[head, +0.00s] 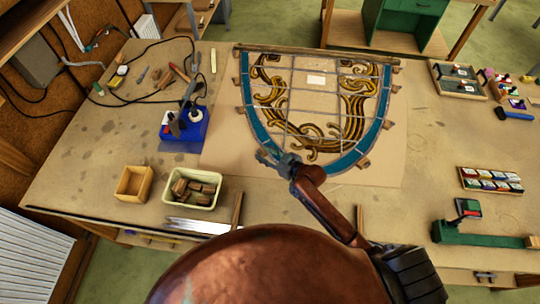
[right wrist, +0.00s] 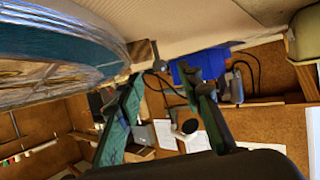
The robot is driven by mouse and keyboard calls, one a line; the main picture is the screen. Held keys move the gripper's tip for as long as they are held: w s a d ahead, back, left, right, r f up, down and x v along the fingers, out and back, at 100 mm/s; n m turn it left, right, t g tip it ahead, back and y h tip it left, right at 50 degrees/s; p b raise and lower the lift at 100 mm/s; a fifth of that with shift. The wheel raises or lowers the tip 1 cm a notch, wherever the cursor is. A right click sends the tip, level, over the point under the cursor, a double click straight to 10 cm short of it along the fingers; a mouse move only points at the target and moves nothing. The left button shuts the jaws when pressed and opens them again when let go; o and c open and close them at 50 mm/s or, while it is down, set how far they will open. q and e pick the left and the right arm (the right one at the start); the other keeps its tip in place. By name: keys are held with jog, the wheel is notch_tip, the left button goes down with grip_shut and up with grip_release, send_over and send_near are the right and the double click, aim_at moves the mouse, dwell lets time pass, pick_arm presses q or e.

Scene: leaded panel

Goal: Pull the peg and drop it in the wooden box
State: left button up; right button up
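The leaded panel (head: 246,105) lies flat on the bench with a blue curved border. Wooden pegs, such as one at its left edge (head: 239,110) and one at its lower right (head: 364,162), stand around it. My right gripper (head: 264,157) is at the panel's lower-left rim. In the right wrist view its two green fingers (right wrist: 163,78) are apart with nothing between them. A wooden peg (right wrist: 141,51) shows beside the panel's rim, just beyond the fingertips. The open wooden box (head: 121,185) stands to the gripper's left and looks empty. My left gripper is not in view.
A pale tray (head: 201,201) of wooden blocks stands just right of the box. A blue holder (head: 185,135) with tools is left of the panel. Cables and hand tools lie at the back left. A green tool (head: 470,233) lies at the right.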

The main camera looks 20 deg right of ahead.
jog(key=shift+x, duration=1.5)
grip_shut()
jog(key=shift+r, duration=0.25)
jog(key=shift+r+p, duration=1.5)
jog(key=shift+p, duration=0.25)
